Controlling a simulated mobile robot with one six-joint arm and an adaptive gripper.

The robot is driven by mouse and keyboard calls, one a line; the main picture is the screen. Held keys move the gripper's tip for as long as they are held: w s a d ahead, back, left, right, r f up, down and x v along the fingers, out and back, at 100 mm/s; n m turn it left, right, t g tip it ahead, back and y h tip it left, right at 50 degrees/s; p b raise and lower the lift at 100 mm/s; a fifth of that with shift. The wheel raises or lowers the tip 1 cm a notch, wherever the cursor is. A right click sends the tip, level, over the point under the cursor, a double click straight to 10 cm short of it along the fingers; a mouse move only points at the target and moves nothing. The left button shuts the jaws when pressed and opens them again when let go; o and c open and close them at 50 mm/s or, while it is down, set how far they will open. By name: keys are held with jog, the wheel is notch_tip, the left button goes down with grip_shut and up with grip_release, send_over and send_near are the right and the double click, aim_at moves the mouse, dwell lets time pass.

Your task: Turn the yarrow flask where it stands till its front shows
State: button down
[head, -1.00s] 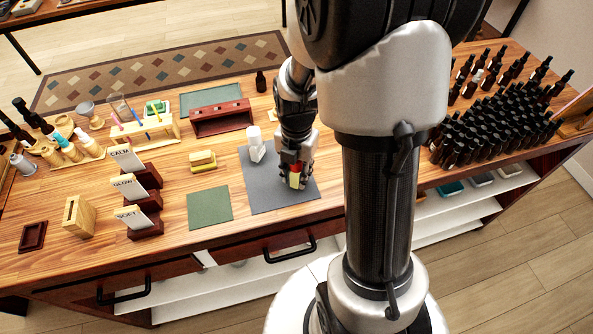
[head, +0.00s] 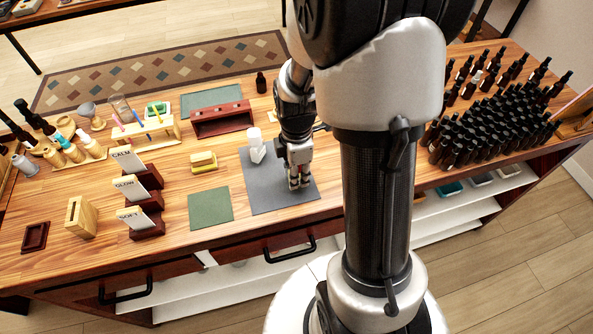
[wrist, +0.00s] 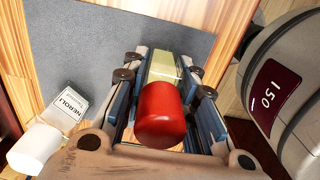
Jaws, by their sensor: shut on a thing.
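A flask with a red cap (wrist: 160,115) and a pale yellow-green body (wrist: 165,68) is between my gripper's fingers in the wrist view. I take it to be the yarrow flask; no name shows on the side I see. My gripper (wrist: 166,80) is shut on it, with a finger on each side. In the head view my gripper (head: 297,178) is low over the grey mat (head: 270,195), near its right side, and hides most of the flask. I cannot tell whether its base touches the mat.
A white-capped flask labelled NEROLI (wrist: 70,108) stands on the mat to the left; it also shows in the head view (head: 256,147). Many dark bottles (head: 490,120) crowd the right.

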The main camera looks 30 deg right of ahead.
dwell(0.3)
jog(key=c, duration=1.2)
grip_release()
notch_tip(320, 180, up, 12)
